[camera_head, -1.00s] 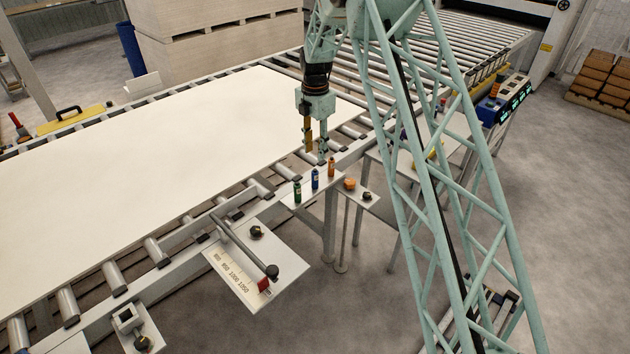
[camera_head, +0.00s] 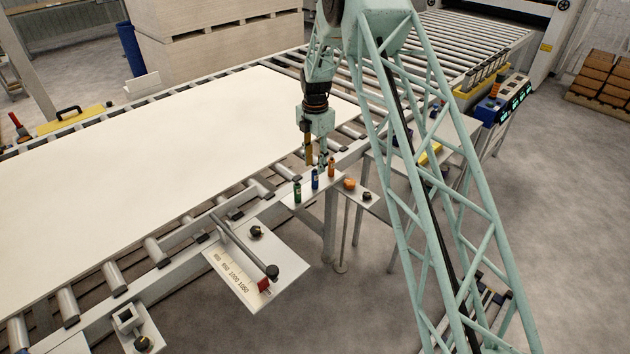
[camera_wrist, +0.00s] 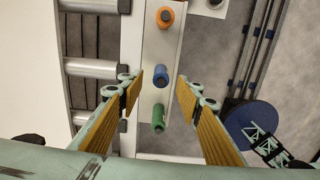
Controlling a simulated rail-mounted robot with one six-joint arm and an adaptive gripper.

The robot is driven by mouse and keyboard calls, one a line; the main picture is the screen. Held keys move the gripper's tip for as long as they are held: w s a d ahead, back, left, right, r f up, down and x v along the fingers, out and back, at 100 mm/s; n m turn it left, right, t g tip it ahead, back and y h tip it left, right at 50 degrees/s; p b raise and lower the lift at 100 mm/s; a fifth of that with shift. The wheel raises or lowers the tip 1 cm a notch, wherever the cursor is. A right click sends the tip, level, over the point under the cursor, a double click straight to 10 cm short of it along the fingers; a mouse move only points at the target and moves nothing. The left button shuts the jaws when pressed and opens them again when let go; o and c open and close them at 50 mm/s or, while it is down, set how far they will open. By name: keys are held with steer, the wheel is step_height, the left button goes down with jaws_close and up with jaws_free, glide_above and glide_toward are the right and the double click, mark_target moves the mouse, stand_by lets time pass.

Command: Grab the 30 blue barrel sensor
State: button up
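The blue barrel sensor (camera_head: 315,178) stands upright on a narrow pale shelf (camera_head: 288,203) beside the roller conveyor. It is the middle one of three small barrels, between a green one (camera_head: 297,191) and an orange one (camera_head: 331,167). My gripper (camera_head: 317,160) is open and empty, just above the shelf, with its fingers pointing down. In the wrist view the blue barrel (camera_wrist: 158,76) shows between the two yellow-padded fingers, close to the level of their tips. The green barrel (camera_wrist: 158,118) also shows between the fingers; the orange barrel (camera_wrist: 166,16) lies beyond them. No finger visibly touches a barrel.
An orange knob-like piece (camera_head: 348,184) and a black knob (camera_head: 367,196) are at the shelf's right end. A large white board (camera_head: 150,150) lies on the conveyor rollers to the left. A scale plate (camera_head: 240,280) with a red-ended bar is nearer.

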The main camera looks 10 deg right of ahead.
mark_target(315, 172)
steer(key=shift+s+a+f, duration=0.1)
steer(key=shift+s+f, duration=0.05)
steer(key=shift+f, duration=2.45)
steer(key=c, duration=1)
